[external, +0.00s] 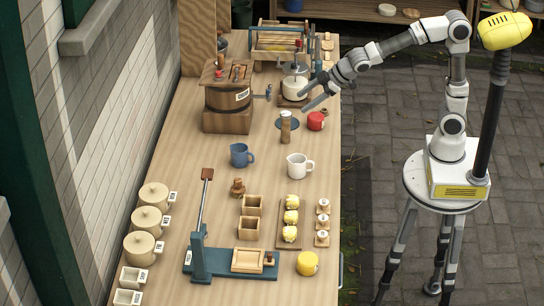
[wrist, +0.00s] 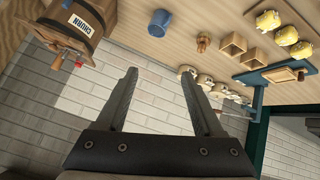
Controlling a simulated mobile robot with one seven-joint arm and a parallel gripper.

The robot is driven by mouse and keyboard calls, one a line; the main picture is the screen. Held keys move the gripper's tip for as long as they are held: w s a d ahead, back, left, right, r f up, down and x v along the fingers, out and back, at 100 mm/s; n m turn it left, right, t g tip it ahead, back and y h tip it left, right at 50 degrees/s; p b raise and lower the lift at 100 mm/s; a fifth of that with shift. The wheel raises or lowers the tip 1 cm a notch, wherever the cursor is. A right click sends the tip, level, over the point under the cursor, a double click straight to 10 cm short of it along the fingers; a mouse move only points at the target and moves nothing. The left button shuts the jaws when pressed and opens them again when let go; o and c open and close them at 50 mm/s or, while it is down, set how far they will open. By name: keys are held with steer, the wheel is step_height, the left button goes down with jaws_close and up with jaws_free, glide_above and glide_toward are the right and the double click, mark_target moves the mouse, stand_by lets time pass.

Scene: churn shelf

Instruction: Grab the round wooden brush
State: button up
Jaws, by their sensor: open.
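A small brown round-bodied wooden piece (external: 238,187) with a knob on top stands mid-table; it looks like the round wooden brush, but I cannot be sure. It also shows in the wrist view (wrist: 203,43), beyond my fingers. Another upright wooden cylinder with a pale band (external: 286,128) stands at a dark round plate (external: 279,123); I cannot tell what it is. My gripper (external: 310,84) is open and empty, above the table's far right part near the white pot. In the wrist view, my gripper (wrist: 160,72) has nothing between its fingers.
The churn barrel (external: 228,105) stands left of my gripper. A red mug (external: 316,121), blue mug (external: 240,155) and white mug (external: 297,165) are nearby. Wooden boxes (external: 250,205), a yellow-lump tray (external: 290,236) and a blue-based press (external: 201,265) fill the near end.

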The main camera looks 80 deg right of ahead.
steer(key=w+a+f+n+t+y+b, duration=0.1)
steer(key=w+a+f+y, duration=0.1)
steer(key=w+a+f, duration=0.3)
steer(key=w+a+f+n+y+b, duration=0.1)
steer(key=w+a+f+b, duration=0.1)
steer(key=w+f, duration=0.35)
steer(key=t+y+b, duration=0.1)
steer(key=y+b, duration=0.2)
steer(key=y, duration=0.2)
glide_above(234, 185)
steer(key=s+d, duration=0.2)
steer(key=s, duration=0.1)
steer(key=shift+n, duration=0.4)
steer(key=f, duration=0.7)
steer(key=shift+w+a, duration=0.15)
steer(key=shift+a, duration=0.1)
steer(key=shift+h, duration=0.3)
step_height(234, 185, down, 4)
steer(key=shift+f+b, duration=0.1)
steer(key=shift+b, duration=0.5)
step_height(234, 185, down, 2)
steer(key=shift+w+a+f+b, duration=0.1)
steer(key=shift+f+b, duration=0.05)
steer(key=shift+b, duration=0.15)
steer(key=x, duration=0.3)
steer(key=shift+w+a, duration=0.2)
steer(key=shift+w, duration=0.1)
steer(key=shift+w+a+f, duration=0.1)
steer(key=shift+w+a, duration=0.1)
steer(key=shift+w, duration=0.2)
